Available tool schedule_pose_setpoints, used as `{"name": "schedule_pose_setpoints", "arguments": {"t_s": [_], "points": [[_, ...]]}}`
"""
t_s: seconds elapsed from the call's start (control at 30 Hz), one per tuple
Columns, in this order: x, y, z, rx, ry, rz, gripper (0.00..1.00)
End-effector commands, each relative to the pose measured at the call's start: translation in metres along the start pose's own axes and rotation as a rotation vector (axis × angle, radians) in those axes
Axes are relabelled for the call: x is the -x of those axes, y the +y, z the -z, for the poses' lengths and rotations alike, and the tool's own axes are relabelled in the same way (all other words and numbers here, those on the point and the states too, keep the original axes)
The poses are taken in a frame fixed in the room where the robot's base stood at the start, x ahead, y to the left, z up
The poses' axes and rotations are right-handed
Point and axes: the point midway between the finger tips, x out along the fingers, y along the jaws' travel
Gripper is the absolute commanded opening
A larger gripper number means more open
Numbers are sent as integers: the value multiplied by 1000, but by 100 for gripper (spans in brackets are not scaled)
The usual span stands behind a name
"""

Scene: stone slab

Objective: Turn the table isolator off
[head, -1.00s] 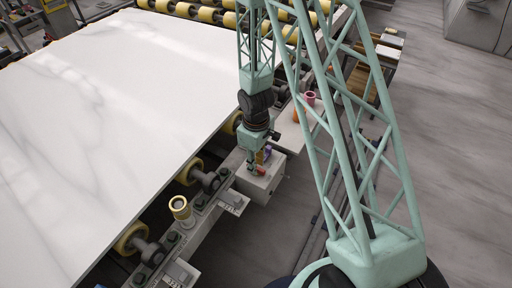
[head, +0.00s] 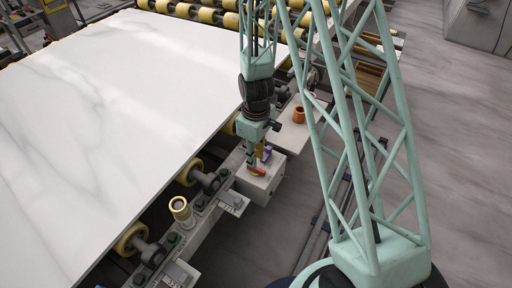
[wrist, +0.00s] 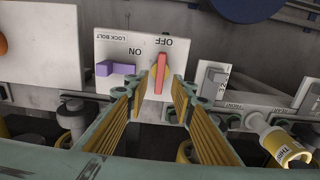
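The isolator is a pale box (head: 270,183) on the table's side rail; its white face (wrist: 182,52) shows in the wrist view with OFF, ON and LOCK BOLT labels, upside down. A red handle (wrist: 162,72) stands on the face, its far end just below the OFF label, with a yellow part beside it. A purple lock bolt (wrist: 118,68) sits left of the handle, near ON. My gripper (wrist: 158,88) is open, with its ribbed yellow fingers on either side of the handle and gaps visible. In the head view my gripper (head: 252,161) is down at the box.
A large marble slab (head: 110,90) lies on the roller table to the left. A yellow-capped cylinder (head: 180,208) stands on the rail nearer the camera. The floor on the right is clear.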

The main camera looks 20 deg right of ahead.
Motion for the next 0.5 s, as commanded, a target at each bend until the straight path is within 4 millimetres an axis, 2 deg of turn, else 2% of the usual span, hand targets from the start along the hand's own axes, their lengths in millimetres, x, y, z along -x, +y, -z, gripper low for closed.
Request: {"name": "schedule_pose_setpoints", "arguments": {"t_s": [0.5], "points": [[46,0,0,-1,1,-1,23]]}}
